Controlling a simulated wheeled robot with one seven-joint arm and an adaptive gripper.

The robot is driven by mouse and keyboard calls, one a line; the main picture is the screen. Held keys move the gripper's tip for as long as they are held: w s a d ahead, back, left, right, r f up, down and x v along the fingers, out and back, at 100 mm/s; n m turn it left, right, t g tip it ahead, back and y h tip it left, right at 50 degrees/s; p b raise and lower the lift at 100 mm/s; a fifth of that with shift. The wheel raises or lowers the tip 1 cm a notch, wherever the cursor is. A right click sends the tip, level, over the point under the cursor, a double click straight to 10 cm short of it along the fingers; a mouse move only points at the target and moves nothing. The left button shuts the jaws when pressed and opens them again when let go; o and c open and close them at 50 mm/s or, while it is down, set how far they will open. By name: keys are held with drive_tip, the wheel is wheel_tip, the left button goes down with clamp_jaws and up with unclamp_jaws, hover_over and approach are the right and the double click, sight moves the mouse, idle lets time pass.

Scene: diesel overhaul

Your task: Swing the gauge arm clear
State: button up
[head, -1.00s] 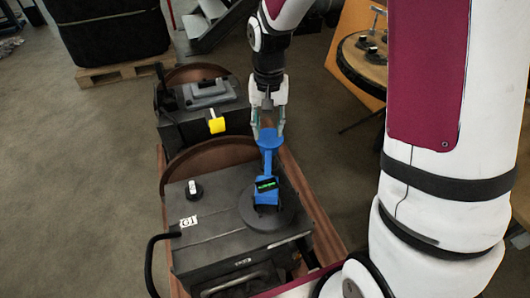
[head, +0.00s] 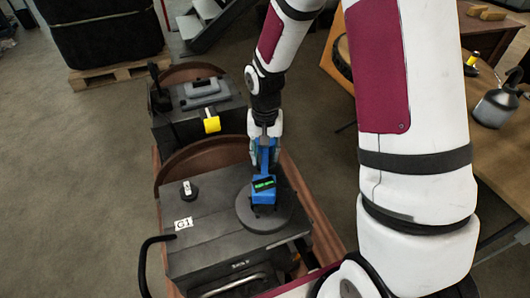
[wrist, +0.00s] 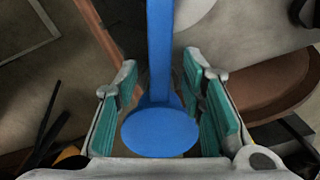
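The gauge arm (head: 265,158) is a blue bar rising from a small blue gauge body (head: 263,192) with a lit green display. The body stands on a round dark disc (head: 262,219) on top of the engine block. My gripper (head: 265,150) is over the arm's top end, with a finger on either side. In the wrist view the arm (wrist: 160,60) runs up between the teal finger pads, and its round blue end (wrist: 160,132) sits between them, close to both. I cannot tell whether the pads press on it.
A table with a metal can (head: 495,108) is at right.

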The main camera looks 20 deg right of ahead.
clamp_jaws()
